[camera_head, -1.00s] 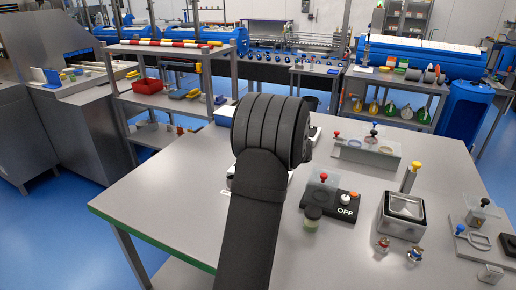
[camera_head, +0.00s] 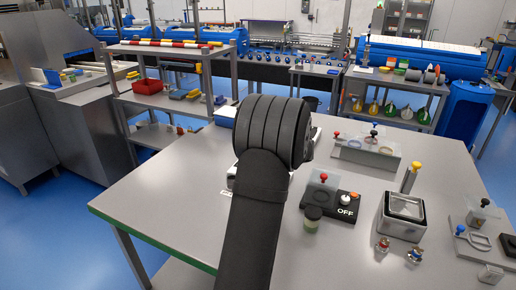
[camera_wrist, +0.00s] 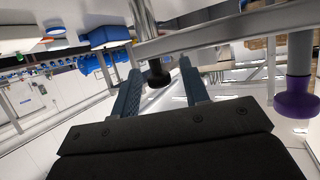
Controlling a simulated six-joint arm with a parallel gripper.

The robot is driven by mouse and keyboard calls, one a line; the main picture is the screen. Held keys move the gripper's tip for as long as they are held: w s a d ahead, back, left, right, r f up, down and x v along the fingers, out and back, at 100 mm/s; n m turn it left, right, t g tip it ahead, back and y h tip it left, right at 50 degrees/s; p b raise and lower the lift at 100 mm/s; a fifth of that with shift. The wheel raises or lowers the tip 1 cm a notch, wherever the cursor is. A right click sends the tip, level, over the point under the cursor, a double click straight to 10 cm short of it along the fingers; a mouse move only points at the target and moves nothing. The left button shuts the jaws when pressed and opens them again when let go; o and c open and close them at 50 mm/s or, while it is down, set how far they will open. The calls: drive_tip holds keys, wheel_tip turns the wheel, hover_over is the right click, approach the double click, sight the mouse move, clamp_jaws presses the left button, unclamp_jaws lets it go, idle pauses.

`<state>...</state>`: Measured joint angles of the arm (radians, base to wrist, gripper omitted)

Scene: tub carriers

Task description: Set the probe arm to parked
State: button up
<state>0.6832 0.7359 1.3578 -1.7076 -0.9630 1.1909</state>
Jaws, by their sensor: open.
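In the wrist view my gripper (camera_wrist: 160,74) is open, with its two dark blue fingers apart. A black knob (camera_wrist: 159,77) on a metal stem shows between the fingertips; I cannot tell whether they touch it. The stem hangs near a long grey metal bar (camera_wrist: 200,37) that crosses the view. These may belong to the probe arm, but I cannot be sure. In the head view my own arm hides the gripper and most of the device behind it.
A purple knob (camera_wrist: 296,98) on a grey post stands at the right of the wrist view. The bench's left part is clear.

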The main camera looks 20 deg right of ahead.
drive_tip(key=v, duration=1.7)
drive_tip(key=shift+d+r, duration=0.1)
drive_tip(key=x, duration=1.7)
drive_tip(key=shift+w+a, duration=0.15)
drive_tip(key=shift+a, duration=0.1)
drive_tip(key=shift+m+t+h, duration=0.3)
drive_tip(key=shift+m+h, duration=0.4)
drive_tip(key=shift+d+m+h, duration=0.1)
drive_tip(key=shift+m+h, duration=1.9)
drive_tip(key=shift+h, duration=0.4)
